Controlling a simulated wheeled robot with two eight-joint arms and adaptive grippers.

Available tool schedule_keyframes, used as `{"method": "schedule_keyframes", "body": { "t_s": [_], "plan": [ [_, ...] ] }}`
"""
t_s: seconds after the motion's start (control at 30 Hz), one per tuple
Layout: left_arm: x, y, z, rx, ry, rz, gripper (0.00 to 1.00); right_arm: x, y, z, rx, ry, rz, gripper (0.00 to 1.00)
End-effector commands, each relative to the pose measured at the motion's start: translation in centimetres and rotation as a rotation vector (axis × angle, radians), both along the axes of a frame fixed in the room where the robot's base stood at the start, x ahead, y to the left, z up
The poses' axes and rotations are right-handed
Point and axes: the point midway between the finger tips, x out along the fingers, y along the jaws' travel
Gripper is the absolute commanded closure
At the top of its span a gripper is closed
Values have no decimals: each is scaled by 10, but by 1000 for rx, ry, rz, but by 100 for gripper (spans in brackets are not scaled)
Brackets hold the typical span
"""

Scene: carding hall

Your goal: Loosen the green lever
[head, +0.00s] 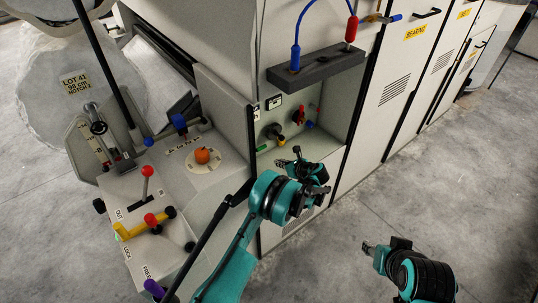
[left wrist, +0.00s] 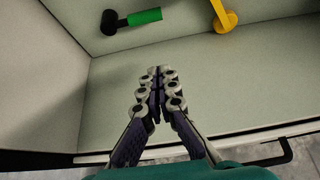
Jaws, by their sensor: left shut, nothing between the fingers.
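The green lever (head: 264,148) is low on the left side of the open recess in the machine. In the left wrist view the green lever (left wrist: 145,17) has a green grip and a black head, and lies near the top edge. My left gripper (head: 282,162) is in front of the recess, a little below and right of the lever. In the left wrist view my left gripper (left wrist: 158,73) is shut and empty, with a clear gap to the lever. My right gripper (head: 369,248) is at lower right, away from the machine; its fingers are too small to judge.
A yellow lever (left wrist: 225,17) is right of the green one. A red handle (head: 299,116) sits higher in the recess. A dark grey block (head: 316,68) with blue and red plugs overhangs it. A sloped panel (head: 180,160) with several knobs is left. The floor at right is free.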

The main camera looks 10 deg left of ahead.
Motion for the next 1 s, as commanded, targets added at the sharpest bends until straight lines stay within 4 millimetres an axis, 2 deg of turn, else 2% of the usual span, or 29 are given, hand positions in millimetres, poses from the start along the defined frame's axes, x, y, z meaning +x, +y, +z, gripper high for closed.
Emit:
{"method": "schedule_keyframes", "body": {
  "t_s": [0.17, 0.57, 0.6, 0.7, 0.83, 1.0],
  "plan": [
    [10, 15, -12, -1, -1, 4, 100, 0, 0, -9, 0, 0, 0, 60],
    [54, 71, -56, -2, -1, 3, 100, 0, 0, -40, 0, 0, 0, 60],
    [54, 69, -43, -1, -1, 1, 100, 0, 0, -42, 0, 0, 0, 60],
    [55, 71, -29, -2, -1, 1, 100, 0, 0, -45, 0, 0, 0, 60],
    [57, 73, -17, -2, -1, 1, 100, 0, 0, -48, 0, 0, 0, 60],
    [57, 73, -11, -2, -1, 1, 100, 0, 0, -49, 0, 0, 0, 60]
  ]
}}
